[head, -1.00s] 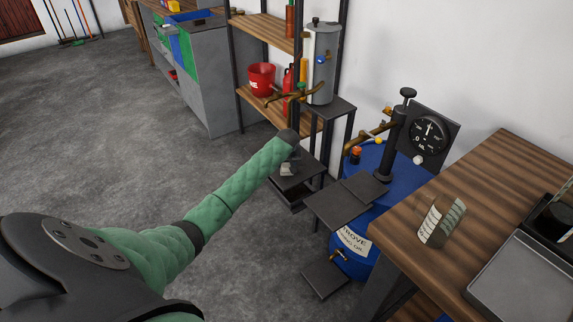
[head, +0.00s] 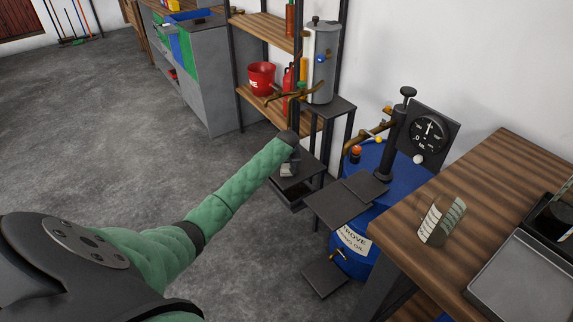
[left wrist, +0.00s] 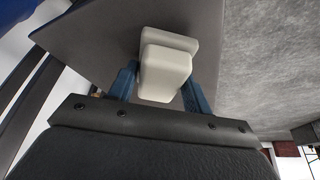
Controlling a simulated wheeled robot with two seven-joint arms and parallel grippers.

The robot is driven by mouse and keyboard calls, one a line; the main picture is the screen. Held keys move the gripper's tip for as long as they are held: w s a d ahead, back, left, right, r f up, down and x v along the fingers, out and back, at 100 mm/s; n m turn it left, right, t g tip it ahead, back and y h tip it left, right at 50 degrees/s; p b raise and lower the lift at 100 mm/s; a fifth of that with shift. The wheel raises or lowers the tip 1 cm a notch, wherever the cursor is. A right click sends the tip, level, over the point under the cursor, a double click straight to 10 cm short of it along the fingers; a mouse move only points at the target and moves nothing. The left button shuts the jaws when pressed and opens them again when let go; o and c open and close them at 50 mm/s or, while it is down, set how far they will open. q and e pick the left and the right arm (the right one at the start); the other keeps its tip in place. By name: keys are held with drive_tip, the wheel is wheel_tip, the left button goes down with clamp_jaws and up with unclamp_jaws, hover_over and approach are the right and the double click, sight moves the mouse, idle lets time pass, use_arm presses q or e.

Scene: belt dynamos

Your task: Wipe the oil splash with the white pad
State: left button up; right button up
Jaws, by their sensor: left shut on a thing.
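The white pad (left wrist: 165,68) is a pale block with a wider part beyond its grip. It sits between the blue fingers of my left gripper (left wrist: 162,88) in the left wrist view, which is shut on it. A dark grey plate (left wrist: 110,32) lies beyond the pad; I cannot tell whether the pad touches it. In the head view the left gripper (head: 290,164) is small and partly hidden by my forearm, over a dark low shelf (head: 297,190) beside the rack. I cannot make out the oil splash. My right gripper is not in view.
A blue oil drum (head: 352,237) with a hand pump and dark plates stands to the right of the gripper. A grey cylindrical tank (head: 322,65) with a brass tap stands behind. A wooden bench (head: 440,190) is at right. Open floor lies left.

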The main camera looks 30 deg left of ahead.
use_arm(q)
drive_tip(key=shift+f, duration=0.2)
drive_tip(key=shift+f, duration=0.35)
